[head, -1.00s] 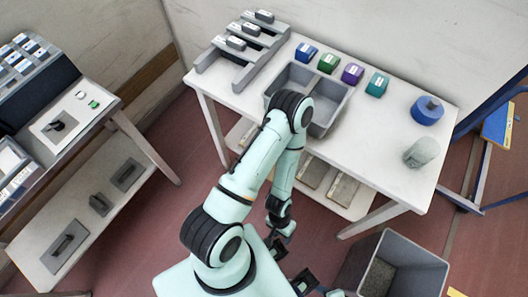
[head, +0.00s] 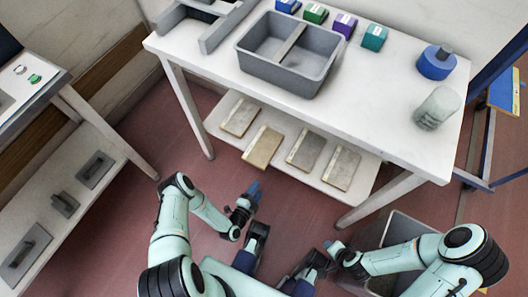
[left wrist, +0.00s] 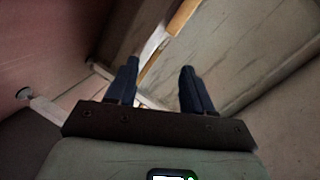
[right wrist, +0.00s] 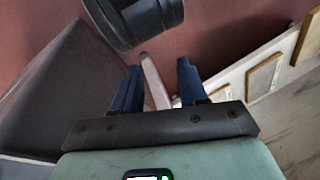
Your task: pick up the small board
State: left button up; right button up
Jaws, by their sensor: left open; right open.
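Several flat boards lie in a row on the lower shelf of the white table in the head view: a grey-beige one (head: 239,117), a tan one (head: 262,147), a grey one (head: 306,148) and another grey one (head: 341,168). I cannot tell which is the small board. My left gripper (head: 257,187) is in front of and below the shelf, open and empty; its fingers are apart in the left wrist view (left wrist: 159,66). My right gripper (head: 331,245) is lower and to the right, by the grey bin, also open and empty in the right wrist view (right wrist: 159,66).
The white table (head: 390,132) carries a grey two-part tray (head: 275,75), small coloured boxes, a blue round container (head: 436,64) and a greyish cylinder (head: 437,108). A grey bin (head: 400,227) stands on the floor at lower right. Another bench (head: 75,110) is at left.

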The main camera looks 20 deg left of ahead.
aim_at(258, 164)
pick_arm(q)
jog(key=w+a+m+t+b, duration=0.1)
jog(key=w, duration=0.1)
jog(key=w+a+f+m+t+y+b, duration=0.1)
jog(key=w+b, duration=0.1)
jog(key=w, duration=0.1)
jog(key=w+a+f+y+b, duration=0.1)
jog(key=w+a, duration=0.1)
jog(key=shift+w+f+m+t, duration=0.15)
jog(key=shift+f+m+t, duration=0.1)
jog(key=shift+m+t, duration=0.15)
jog(key=w+b, duration=0.1)
jog(key=w, duration=0.1)
jog(key=w+a+b, duration=0.1)
jog(key=w, duration=0.1)
jog(key=shift+w+b, duration=0.35)
jog(key=shift+b, duration=0.05)
jog(key=shift+w, duration=0.25)
jog(key=shift+r, duration=0.1)
grip_shut()
pick_arm(e)
jog(key=s+d+f+g, duration=0.2)
jog(key=s+f, duration=0.5)
jog(key=f, duration=0.4)
jog(key=shift+d+m+g, duration=0.15)
jog(key=shift+m+g, duration=0.25)
